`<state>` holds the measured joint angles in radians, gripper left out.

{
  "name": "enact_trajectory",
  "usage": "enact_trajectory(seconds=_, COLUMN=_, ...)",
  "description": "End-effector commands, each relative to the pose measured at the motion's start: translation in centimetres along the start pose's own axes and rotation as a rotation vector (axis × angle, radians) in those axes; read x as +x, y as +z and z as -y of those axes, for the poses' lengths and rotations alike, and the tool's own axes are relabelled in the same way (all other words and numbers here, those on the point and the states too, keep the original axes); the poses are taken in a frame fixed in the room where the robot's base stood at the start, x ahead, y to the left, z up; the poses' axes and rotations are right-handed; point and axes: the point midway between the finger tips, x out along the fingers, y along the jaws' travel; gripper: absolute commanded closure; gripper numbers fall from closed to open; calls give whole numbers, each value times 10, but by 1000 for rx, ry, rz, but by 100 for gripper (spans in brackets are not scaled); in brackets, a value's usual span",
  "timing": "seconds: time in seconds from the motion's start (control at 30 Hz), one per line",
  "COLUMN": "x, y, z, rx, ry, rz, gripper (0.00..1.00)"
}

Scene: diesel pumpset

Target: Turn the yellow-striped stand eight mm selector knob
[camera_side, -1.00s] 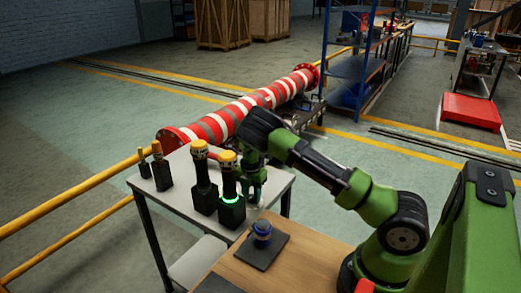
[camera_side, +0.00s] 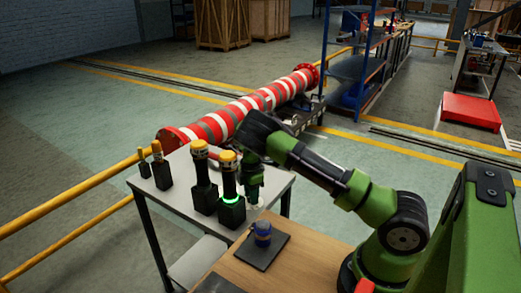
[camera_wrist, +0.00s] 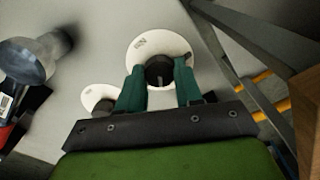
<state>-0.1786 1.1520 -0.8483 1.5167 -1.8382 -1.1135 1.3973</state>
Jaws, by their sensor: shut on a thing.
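A round white dial plate (camera_wrist: 172,40) with a black selector knob (camera_wrist: 159,74) at its middle lies on the grey table (camera_side: 272,185). My gripper (camera_wrist: 159,80) has its two green fingers on either side of this knob and is shut on it. In the side view my gripper (camera_side: 252,190) points down at the table's right part and hides the knob. A smaller white dial plate (camera_wrist: 96,96) lies to the left, with its knob partly hidden by a finger. The plate's marking is too small to read.
Two tall black tools with yellow tops (camera_side: 199,148) (camera_side: 227,160) stand left of my gripper; the nearer has a glowing green ring. Two smaller ones (camera_side: 161,170) stand at the far left. A blue object (camera_side: 262,231) sits on a dark mat in front.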

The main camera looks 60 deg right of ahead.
Motion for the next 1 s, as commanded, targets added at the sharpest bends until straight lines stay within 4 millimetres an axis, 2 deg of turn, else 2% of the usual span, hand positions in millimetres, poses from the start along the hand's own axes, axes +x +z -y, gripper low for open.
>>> enact_trajectory(seconds=0.43, x=-1, y=0, z=0, rx=7, ry=0, rz=0, gripper=96)
enact_trajectory(seconds=0.47, x=-1, y=0, z=0, rx=7, ry=0, rz=0, gripper=62)
enact_trajectory(seconds=0.6, x=-1, y=0, z=0, rx=7, ry=0, rz=0, gripper=41)
enact_trajectory(seconds=0.87, x=-1, y=0, z=0, rx=8, ry=0, rz=0, gripper=40)
enact_trajectory(seconds=1.0, x=-8, y=0, z=0, rx=8, ry=2, rz=-1, gripper=40)
